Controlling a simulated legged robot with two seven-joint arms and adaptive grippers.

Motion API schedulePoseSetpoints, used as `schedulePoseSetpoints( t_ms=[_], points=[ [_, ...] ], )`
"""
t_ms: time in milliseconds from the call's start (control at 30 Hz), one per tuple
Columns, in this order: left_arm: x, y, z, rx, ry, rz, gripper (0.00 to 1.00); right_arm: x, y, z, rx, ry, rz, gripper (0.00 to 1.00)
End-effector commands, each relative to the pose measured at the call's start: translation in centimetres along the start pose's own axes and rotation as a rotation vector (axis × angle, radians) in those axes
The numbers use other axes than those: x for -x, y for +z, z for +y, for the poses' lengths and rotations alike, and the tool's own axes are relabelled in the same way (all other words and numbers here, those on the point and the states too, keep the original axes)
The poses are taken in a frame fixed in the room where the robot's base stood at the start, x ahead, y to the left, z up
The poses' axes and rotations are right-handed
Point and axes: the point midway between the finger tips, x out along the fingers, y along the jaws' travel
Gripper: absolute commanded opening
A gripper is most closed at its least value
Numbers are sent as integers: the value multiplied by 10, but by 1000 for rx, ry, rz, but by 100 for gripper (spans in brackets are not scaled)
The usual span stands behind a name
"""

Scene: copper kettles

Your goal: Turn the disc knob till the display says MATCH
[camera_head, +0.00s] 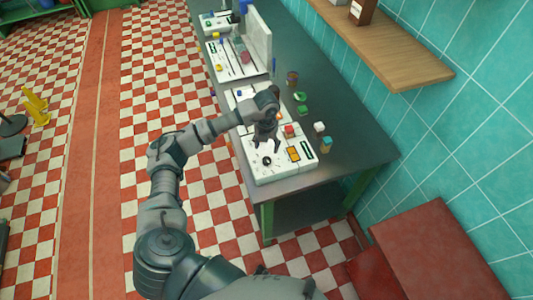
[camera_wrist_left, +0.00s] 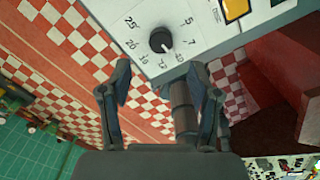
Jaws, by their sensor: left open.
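The black disc knob (camera_head: 267,161) is on the white control panel (camera_head: 268,176) at the near end of the grey table. In the left wrist view the knob (camera_wrist_left: 160,41) has a pale pointer mark and is ringed by printed numbers, 25 and 5 among them. My left gripper (camera_head: 266,147) points down over the panel near the knob. In the left wrist view its two fingers (camera_wrist_left: 164,82) are spread and empty, apart from the knob. A dark strip (camera_head: 309,150), likely the display, is at the panel's right edge; its text is too small to read. My right gripper is out of view.
A yellow block (camera_head: 293,153) and a red block (camera_head: 289,131) are on the panel beside the knob. Several small coloured items stand along the table (camera_head: 352,150). A wooden shelf (camera_head: 410,65) juts from the tiled wall. A red surface (camera_head: 440,250) is at the lower right.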

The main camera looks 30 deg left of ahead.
Motion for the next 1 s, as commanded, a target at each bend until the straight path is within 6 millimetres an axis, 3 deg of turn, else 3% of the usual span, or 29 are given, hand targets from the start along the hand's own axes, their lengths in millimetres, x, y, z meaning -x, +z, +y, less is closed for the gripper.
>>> schedulePoseSetpoints(
  t_ms=[100,300,833,933,1000],
  points=[
    [20,1,0,0,-1,-2,62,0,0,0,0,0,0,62],
    [35,0,0,1,0,0,62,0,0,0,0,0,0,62],
    [34,0,-1,-3,-6,1,62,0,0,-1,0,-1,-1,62],
    [27,-6,-20,-39,-69,8,62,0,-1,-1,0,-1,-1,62],
    [18,-16,-50,-90,-176,17,62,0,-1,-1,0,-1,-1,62]
  ],
)
